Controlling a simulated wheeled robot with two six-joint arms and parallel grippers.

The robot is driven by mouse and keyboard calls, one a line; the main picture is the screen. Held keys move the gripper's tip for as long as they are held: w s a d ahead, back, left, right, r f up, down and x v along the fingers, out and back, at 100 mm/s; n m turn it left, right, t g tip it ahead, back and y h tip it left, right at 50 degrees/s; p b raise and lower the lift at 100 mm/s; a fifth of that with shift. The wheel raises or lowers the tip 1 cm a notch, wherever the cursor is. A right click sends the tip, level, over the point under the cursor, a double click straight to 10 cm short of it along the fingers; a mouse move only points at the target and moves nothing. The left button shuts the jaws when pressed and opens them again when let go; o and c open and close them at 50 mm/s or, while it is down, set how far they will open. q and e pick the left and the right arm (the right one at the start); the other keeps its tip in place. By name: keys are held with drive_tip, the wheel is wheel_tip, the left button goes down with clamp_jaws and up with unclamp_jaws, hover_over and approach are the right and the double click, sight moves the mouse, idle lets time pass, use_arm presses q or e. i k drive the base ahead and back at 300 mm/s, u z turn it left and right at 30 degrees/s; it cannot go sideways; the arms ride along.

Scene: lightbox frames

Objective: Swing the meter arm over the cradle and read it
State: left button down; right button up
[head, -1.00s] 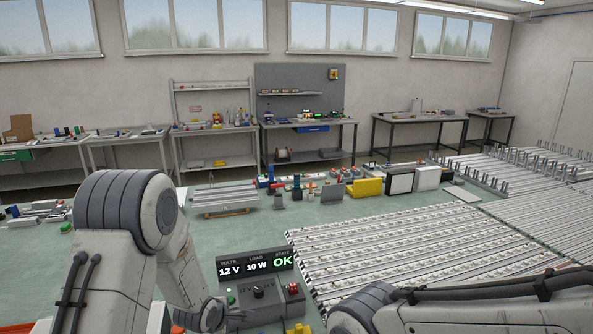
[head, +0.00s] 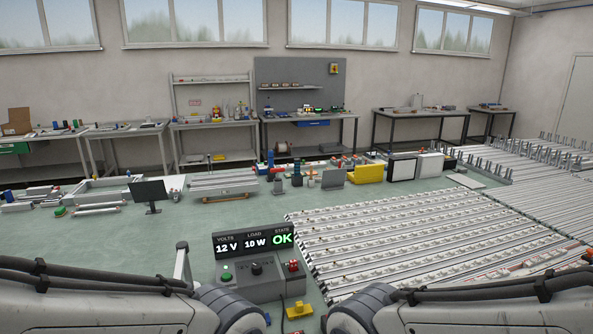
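A grey tester box (head: 262,272) stands at the near middle of the bench. Its dark display (head: 254,242) reads VOLTS 12 V, LOAD 10 W, STATE OK in green. A green button, a black knob and a red terminal are on its front panel. A thin grey upright post (head: 182,262) stands just left of the box; I cannot tell whether it is the meter arm. I cannot make out the cradle for certain. My two arms come in low from the left and right; both grippers are out of view.
Long strips with small lights (head: 430,245) cover the bench to the right. A small dark screen (head: 149,191) on a stand is at the left, near white frames (head: 100,190). A yellow block (head: 299,309) lies in front of the tester. Green bench is bare at mid left.

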sight(183, 247)
drive_tip(key=u, duration=0.75)
drive_tip(key=k, duration=1.3)
drive_tip(key=z, duration=0.6)
drive_tip(key=i, duration=1.55)
drive_tip(key=u, duration=0.45)
